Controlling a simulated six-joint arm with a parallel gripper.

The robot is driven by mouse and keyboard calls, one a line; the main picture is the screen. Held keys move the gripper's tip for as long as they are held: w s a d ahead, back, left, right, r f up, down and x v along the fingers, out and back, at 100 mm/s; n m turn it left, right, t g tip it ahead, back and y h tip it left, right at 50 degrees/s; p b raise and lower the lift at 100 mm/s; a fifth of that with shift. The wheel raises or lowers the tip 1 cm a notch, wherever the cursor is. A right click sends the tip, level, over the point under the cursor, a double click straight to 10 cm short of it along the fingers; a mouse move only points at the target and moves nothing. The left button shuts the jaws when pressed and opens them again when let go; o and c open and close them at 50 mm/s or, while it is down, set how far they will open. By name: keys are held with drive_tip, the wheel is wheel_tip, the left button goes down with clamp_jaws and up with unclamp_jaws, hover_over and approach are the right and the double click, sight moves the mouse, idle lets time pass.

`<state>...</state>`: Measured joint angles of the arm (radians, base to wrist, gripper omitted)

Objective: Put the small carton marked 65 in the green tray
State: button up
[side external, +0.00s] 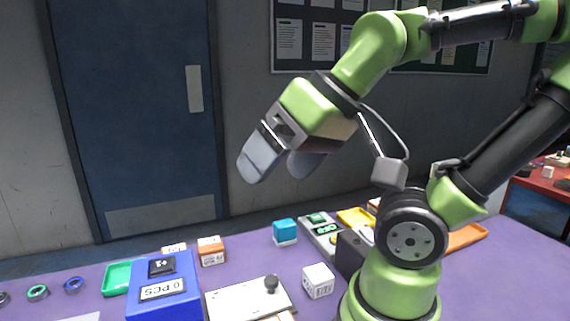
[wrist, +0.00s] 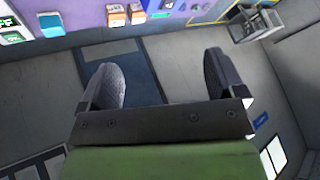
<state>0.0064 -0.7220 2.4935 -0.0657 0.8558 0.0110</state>
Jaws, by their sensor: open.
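My gripper (side external: 275,168) is open and empty, raised high above the table; its two fingers also show apart in the wrist view (wrist: 160,75). The green tray (side external: 117,278) lies at the left of the table, partly hidden by a blue box. Small cartons stand on the table: an orange and white one (side external: 211,250), another orange-topped one (side external: 174,248) partly behind the blue box, a teal one (side external: 285,232), and a white one (side external: 318,281) with dark print. I cannot read 65 on any of them. The wrist view shows a teal carton (wrist: 51,25) and an orange one (wrist: 116,16).
Coloured rings (side external: 73,285) lie at the far left. A yellow tray (side external: 355,217) sits behind my arm's base.

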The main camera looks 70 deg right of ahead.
drive_tip(key=shift+s+a+y, duration=0.4)
drive_tip(key=shift+a, duration=0.15)
drive_tip(key=w+a+f+n+g+h, duration=0.1)
drive_tip(key=w+a+f+n+g, duration=0.1)
drive_tip(key=w+f+n+g, duration=0.4)
drive_tip(key=n+g+h, duration=0.4)
drive_tip(key=n, duration=0.3)
approach(287, 315)
drive_tip(key=a+f, duration=0.2)
drive_tip(key=w+a+f, duration=0.1)
drive_tip(key=a+f, duration=0.1)
drive_tip(key=x, duration=0.5)
drive_tip(key=shift+s+d+f, duration=0.2)
drive_tip(key=shift+s+d, duration=0.05)
drive_tip(key=shift+d, duration=0.05)
